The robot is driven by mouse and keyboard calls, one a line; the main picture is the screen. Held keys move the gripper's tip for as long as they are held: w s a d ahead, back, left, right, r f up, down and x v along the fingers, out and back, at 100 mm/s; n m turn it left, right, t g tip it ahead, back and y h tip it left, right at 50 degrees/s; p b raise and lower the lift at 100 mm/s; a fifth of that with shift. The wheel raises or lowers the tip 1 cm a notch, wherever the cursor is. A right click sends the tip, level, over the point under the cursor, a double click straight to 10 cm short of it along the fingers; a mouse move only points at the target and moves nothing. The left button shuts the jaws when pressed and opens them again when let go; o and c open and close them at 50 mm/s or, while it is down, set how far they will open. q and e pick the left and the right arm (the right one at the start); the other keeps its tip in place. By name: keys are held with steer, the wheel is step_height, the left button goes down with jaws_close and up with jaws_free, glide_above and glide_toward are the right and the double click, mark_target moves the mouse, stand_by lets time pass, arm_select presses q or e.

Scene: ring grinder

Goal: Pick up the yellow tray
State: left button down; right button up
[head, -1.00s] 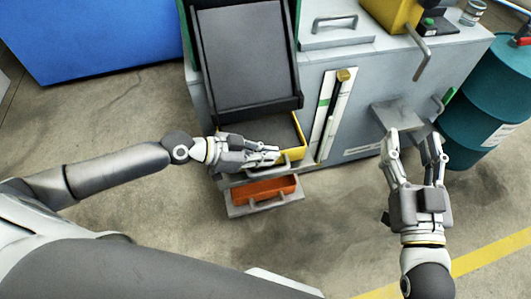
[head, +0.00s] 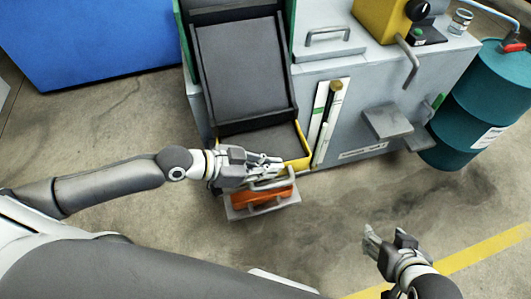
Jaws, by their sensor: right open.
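The yellow tray (head: 304,143) is at the foot of the dark chute of the grey machine; its right wall and part of its dark inside show. A grey handle (head: 272,184) shows at its front. My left gripper (head: 279,164) is at the front of the tray, with its fingers over or beside the handle; whether they close on it I cannot tell. The gripper hides much of the tray's front and left side. My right gripper (head: 384,238) is open and empty, low over the floor at the lower right, well away from the tray.
An orange bin (head: 258,197) on a grey ledge sits just below the tray. The grey machine (head: 365,80) stands behind, with a grey step (head: 388,121) jutting out. A teal barrel (head: 462,120) is at the right. The floor in front is clear.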

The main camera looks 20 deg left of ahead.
arm_select(q)
steer(key=s+d+p, duration=0.3)
steer(key=s+d, duration=0.5)
steer(key=s, duration=0.4)
steer(key=shift+d+r+p, duration=0.15)
steer(key=shift+r+p, duration=0.15)
steer(key=shift+p, duration=0.1)
arm_select(e)
steer(key=s+d+f+g+h, duration=0.1)
steer(key=s+d+f+g, duration=0.1)
steer(key=s+g, duration=0.2)
steer(key=shift+s+f, duration=0.35)
steer(key=shift+s, duration=0.85)
